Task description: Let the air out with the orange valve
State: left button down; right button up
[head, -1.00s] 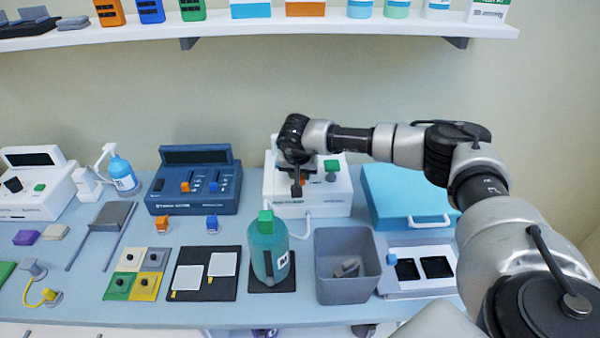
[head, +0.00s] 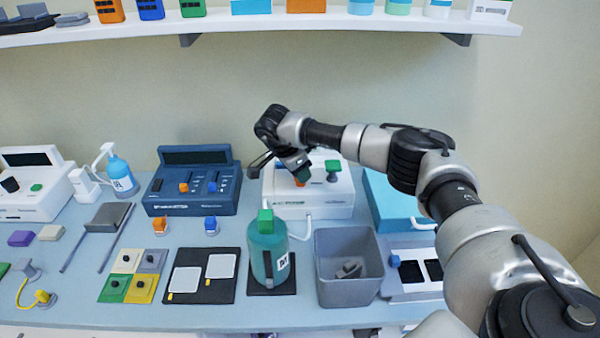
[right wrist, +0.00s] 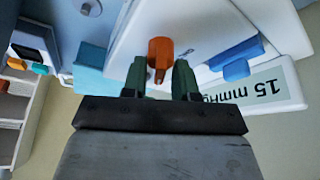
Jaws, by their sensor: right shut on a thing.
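The white compression unit (head: 310,206) stands at the back of the bench. Its orange valve (head: 299,183) shows at the tip of my right gripper (head: 302,175). In the right wrist view the orange valve (right wrist: 160,52) stands between the two green fingers of the right gripper (right wrist: 160,78), which is shut on it. A green knob (head: 333,168) is right of the gripper in the head view. My left gripper is out of view.
A green bottle (head: 268,250) on a black mat and a grey bin (head: 348,265) stand in front of the unit. A dark blue device (head: 195,185) is to the left, a light blue case (head: 385,205) to the right. A shelf (head: 240,24) runs above.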

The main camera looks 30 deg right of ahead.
jog(key=shift+w+r+m+g, duration=0.1)
jog(key=shift+m+g, duration=0.4)
jog(key=shift+m, duration=1.1)
jog(key=o, duration=0.6)
jog(key=b+v, duration=0.2)
jog(key=v, duration=0.9)
jog(key=shift+w+d, duration=0.1)
jog(key=shift+d, duration=0.1)
jog(key=shift+a, duration=0.1)
